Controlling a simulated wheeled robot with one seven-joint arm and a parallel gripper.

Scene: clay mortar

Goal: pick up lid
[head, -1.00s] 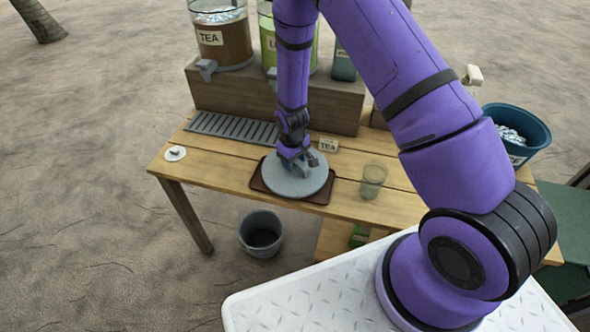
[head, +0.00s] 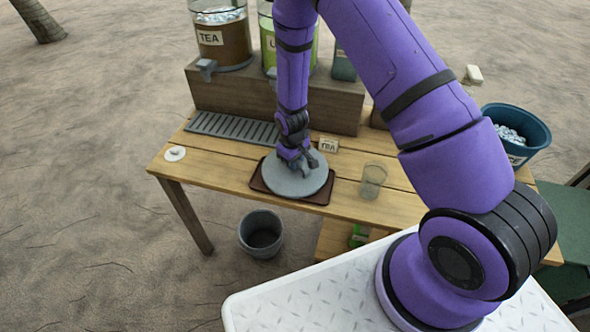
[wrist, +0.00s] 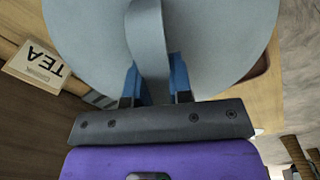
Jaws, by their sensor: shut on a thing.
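The lid (head: 288,187) is a large round grey disc with an arched handle. In the head view it lies over a dark brown tray (head: 257,183) on the wooden table; I cannot tell whether it touches the tray or what is under it. My gripper (head: 306,165) reaches down to its middle. In the wrist view the lid (wrist: 222,45) fills the top, and its handle (wrist: 147,30) runs between the blue finger pads of my gripper (wrist: 155,75), which is shut on it.
A clear glass (head: 372,181) stands right of the tray. A small tea sign (head: 328,145) stands behind it. Drink dispensers (head: 222,40) sit on a raised wooden box (head: 235,97) at the back, with a grey drip grate (head: 232,128) in front.

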